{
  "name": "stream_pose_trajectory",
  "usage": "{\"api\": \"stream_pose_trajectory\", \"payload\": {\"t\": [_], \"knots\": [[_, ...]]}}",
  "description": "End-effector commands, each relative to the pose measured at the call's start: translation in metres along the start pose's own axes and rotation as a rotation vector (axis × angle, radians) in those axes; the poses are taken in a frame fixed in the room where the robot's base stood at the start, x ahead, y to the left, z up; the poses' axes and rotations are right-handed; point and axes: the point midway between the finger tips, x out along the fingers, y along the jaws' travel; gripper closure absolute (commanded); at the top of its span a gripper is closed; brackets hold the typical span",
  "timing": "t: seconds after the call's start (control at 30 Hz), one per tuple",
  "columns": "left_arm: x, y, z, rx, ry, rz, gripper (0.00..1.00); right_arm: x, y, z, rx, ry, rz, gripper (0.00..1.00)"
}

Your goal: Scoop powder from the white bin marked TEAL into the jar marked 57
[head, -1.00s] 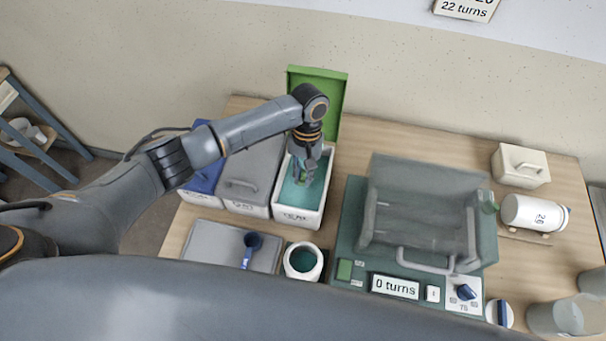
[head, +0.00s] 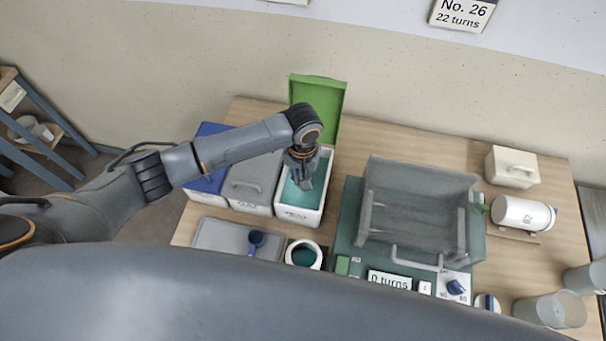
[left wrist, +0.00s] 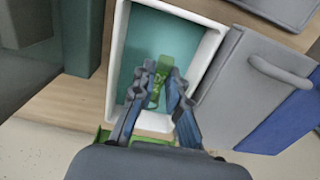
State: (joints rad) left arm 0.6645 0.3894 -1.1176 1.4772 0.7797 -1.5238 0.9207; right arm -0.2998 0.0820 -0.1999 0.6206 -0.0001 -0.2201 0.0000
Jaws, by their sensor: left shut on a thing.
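The white bin (head: 283,215) stands open with teal powder inside; its front label is too blurred to read for sure. My left gripper (head: 303,183) points down into this bin, its fingertips over the powder. In the left wrist view, my left gripper (left wrist: 163,72) is shut on a green scoop (left wrist: 157,93), inside the bin's walls (left wrist: 117,45). The scoop's bowl is hard to make out. A white round jar (head: 320,246), open and teal inside, stands in front of the bin; no number is legible on it. My right gripper is not in view.
A grey lidded bin (head: 254,180) and a blue one (head: 206,183) stand left of the white bin. A blue scoop (head: 256,240) lies on a grey tray (head: 216,237). A green machine (head: 345,225) with a clear box is at right, near a lying white jar (head: 515,213).

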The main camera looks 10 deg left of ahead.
Motion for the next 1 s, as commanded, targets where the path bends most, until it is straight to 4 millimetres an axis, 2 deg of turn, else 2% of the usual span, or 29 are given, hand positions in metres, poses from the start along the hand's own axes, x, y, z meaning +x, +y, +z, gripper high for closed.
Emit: {"api": "stream_pose_trajectory", "payload": {"t": [0.43, 1.0], "knots": [[-0.027, 0.0, 0.018, 0.001, 0.133, 0.003, 1.0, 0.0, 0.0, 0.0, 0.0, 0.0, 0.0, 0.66], [-0.051, 0.0, 0.045, 0.0, 0.384, 0.001, 1.0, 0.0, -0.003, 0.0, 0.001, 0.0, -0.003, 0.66]]}}
